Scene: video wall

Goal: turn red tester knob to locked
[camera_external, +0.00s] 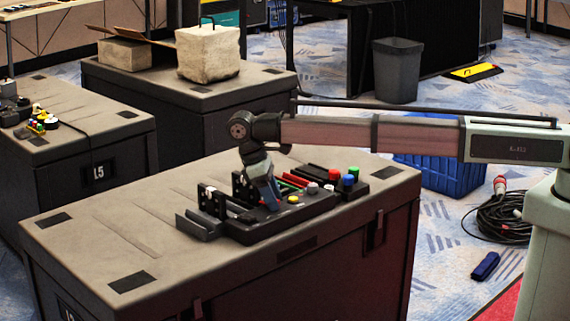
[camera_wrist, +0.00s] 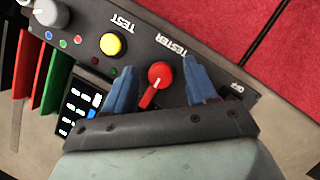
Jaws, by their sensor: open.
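The red tester knob (camera_wrist: 157,76) is on the dark panel (camera_wrist: 213,73), beside an upside-down TESTER label. Its white-marked grip points down and slightly left in the wrist view. My gripper (camera_wrist: 159,67) is open, with one blue finger on each side of the knob. A gap shows between the knob and each finger; depth is hard to judge. In the external view my gripper (camera_external: 268,197) reaches down over the panel (camera_external: 248,235) on a dark case, and the knob is hidden there. An OFF label is partly visible right of the fingers; no locked mark is readable.
A yellow TEST button (camera_wrist: 111,44) and a grey knob (camera_wrist: 50,13) lie left of the red knob. Red and green strips (camera_wrist: 31,62) and a small display (camera_wrist: 80,107) are near. Blue and green caps (camera_external: 348,181) stand at the panel's right. The case top (camera_external: 105,235) is clear leftward.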

